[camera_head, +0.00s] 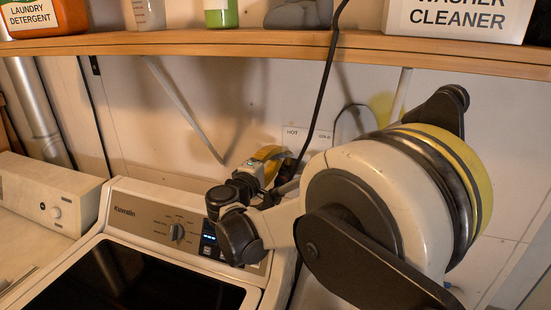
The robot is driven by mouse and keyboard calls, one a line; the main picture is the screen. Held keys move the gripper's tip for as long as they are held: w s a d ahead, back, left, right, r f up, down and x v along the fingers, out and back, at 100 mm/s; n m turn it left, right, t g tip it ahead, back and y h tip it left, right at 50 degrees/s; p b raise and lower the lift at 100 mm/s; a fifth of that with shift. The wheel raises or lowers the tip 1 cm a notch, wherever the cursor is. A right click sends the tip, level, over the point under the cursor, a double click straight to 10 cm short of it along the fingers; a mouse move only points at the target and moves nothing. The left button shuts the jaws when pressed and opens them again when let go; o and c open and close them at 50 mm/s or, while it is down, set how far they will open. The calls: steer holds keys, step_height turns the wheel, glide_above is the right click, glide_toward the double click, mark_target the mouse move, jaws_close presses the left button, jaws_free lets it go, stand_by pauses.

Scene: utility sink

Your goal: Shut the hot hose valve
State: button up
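A white valve plate on the wall behind the washer carries the labels HOT (292,132) and COLD (324,135). The hot hose valve itself cannot be made out; my gripper and arm cover the area under the HOT label. My gripper (270,158), with yellow and dark parts, is at the wall just below and left of that label. Its fingertips are not clear, so I cannot tell whether it is open, shut or touching the valve. My arm's large cream, black and yellow joint hides the area right of and below the plate.
A washer (112,270) with a knob panel stands below, close under my arm. A second machine (45,195) is at left. A wooden shelf (180,43) with a detergent bottle (32,17) and a washer cleaner box (460,18) spans above. A black cord (330,62) hangs near my gripper.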

jaws_close()
steer(key=shift+w, duration=0.1)
steer(key=shift+w+d+m+g+h+p, duration=0.15)
steer(key=shift+w+m+g+h, duration=0.25)
steer(key=shift+m+g+h, duration=1)
steer(key=shift+w+a+m+g+h+p, duration=0.15)
steer(key=shift+w+m+g+h, duration=0.2)
steer(key=shift+m+g+h, duration=1.05)
steer(key=shift+w+d+m+g+h+p, duration=0.15)
steer(key=shift+w+m+g+h, duration=0.25)
steer(key=shift+m+g+h, duration=0.95)
steer(key=shift+n+g+y, duration=0.25)
steer(key=shift+g, duration=0.1)
jaws_free()
steer(key=shift+w, duration=0.1)
